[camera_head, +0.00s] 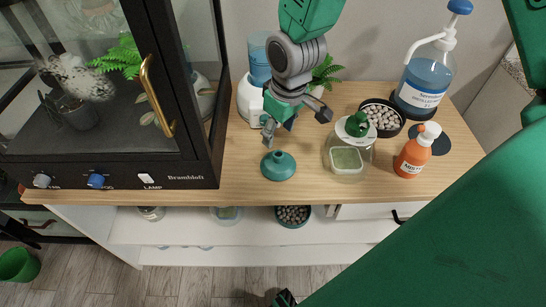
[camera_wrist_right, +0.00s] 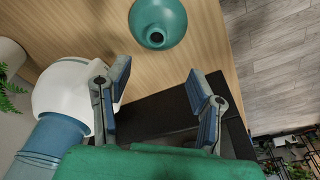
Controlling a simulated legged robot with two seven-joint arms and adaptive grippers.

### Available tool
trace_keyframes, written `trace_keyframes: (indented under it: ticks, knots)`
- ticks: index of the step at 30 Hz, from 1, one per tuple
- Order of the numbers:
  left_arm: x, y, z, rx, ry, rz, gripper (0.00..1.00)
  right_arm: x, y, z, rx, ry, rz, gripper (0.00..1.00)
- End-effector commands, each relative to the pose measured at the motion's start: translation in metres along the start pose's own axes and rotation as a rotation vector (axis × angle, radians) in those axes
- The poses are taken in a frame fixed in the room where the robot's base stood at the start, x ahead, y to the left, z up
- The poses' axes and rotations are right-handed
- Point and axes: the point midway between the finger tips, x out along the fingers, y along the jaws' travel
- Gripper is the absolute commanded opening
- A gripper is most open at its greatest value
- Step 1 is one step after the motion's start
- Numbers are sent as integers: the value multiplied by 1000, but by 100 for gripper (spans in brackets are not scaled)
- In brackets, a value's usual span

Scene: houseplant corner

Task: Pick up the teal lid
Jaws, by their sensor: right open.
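The teal lid (camera_head: 279,166), a round cap with a raised neck, sits on the wooden top near its front edge, left of a glass jar. In the right wrist view the lid (camera_wrist_right: 158,22) shows at the top centre, beyond the fingertips. My right gripper (camera_head: 295,121) is above and behind the lid, open, with nothing between its fingers. In the wrist view its two fingers (camera_wrist_right: 158,75) stand well apart and do not touch the lid.
A glass cabinet (camera_head: 185,172) stands left of the lid.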

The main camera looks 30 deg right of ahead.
Motion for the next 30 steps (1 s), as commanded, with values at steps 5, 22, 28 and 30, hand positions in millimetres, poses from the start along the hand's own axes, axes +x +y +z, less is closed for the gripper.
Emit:
trace_keyframes:
  ticks: [5, 22, 28, 30]
  knots:
    - [5, 0, 0, 0, 0, 0, 0, 32, 2, 1, 2, -2, -2, 49]
    - [10, 0, 1, 0, 0, 0, 0, 91, 5, 9, 1, 0, -1, 49]
    - [10, 0, 1, 0, 0, 0, 0, 93, 5, 9, 2, 2, -1, 49]
    - [10, 0, 1, 0, 0, 0, 0, 92, 5, 9, 2, 2, -1, 46]
